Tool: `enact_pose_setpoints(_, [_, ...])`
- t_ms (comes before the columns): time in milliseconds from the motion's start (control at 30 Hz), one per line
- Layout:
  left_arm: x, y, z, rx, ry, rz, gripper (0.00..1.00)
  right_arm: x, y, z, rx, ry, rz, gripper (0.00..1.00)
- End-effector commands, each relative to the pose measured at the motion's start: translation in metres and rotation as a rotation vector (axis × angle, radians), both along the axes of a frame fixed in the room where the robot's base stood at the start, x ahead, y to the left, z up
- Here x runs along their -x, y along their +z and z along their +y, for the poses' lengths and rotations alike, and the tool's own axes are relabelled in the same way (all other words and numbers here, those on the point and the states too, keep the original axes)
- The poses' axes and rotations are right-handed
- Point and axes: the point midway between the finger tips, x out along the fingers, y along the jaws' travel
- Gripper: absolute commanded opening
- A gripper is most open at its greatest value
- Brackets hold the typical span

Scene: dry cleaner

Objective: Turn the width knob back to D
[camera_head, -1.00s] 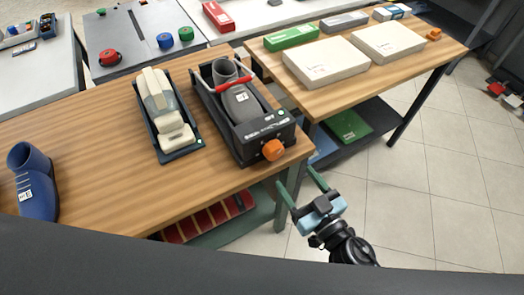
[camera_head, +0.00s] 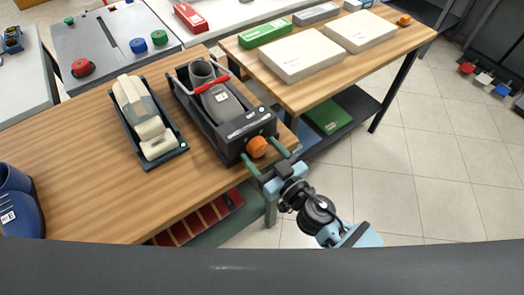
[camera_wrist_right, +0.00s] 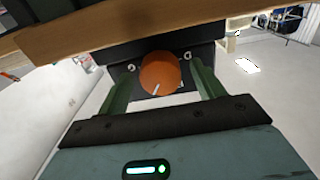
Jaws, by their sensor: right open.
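The width knob (camera_head: 257,147) is orange and sits on the front end of a dark stretcher (camera_head: 215,128) that holds a grey boot (camera_head: 222,103). In the right wrist view the knob (camera_wrist_right: 160,73) faces me, with a white pointer line toward its lower left. The scale letters cannot be read. My right gripper (camera_head: 264,160) is open, with its green fingers either side of the knob; in the wrist view the right gripper (camera_wrist_right: 165,88) shows gaps between both fingers and the knob. My left gripper is not in view.
A second dark stretcher (camera_head: 128,118) with a beige shoe form stands left on the wooden table (camera_head: 90,190). A blue boot (camera_head: 18,200) is at the far left. Another table at right bears white boxes (camera_head: 302,54). Tiled floor (camera_head: 410,160) is free at right.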

Motion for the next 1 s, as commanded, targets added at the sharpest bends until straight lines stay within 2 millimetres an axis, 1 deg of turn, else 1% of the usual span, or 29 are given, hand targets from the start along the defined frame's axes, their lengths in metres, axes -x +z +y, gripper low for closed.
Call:
enact_pose_setpoints(100, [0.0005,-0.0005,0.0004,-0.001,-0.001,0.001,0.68,-0.0044,-0.0001,0.0032,0.001,0.0,-0.001,0.68])
enact_pose_setpoints(367, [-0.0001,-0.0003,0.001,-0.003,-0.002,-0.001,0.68,-0.0049,-0.0002,0.0036,0.001,0.0,0.001,0.68])
enact_pose_setpoints(700, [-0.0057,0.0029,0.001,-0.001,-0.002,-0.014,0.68,-0.0047,-0.0003,0.0034,0.001,0.0,0.001,0.23])
enact_pose_setpoints(1000, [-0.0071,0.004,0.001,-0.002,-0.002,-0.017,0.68,-0.0048,-0.0001,0.0032,0.031,-0.001,-0.022,0.23])
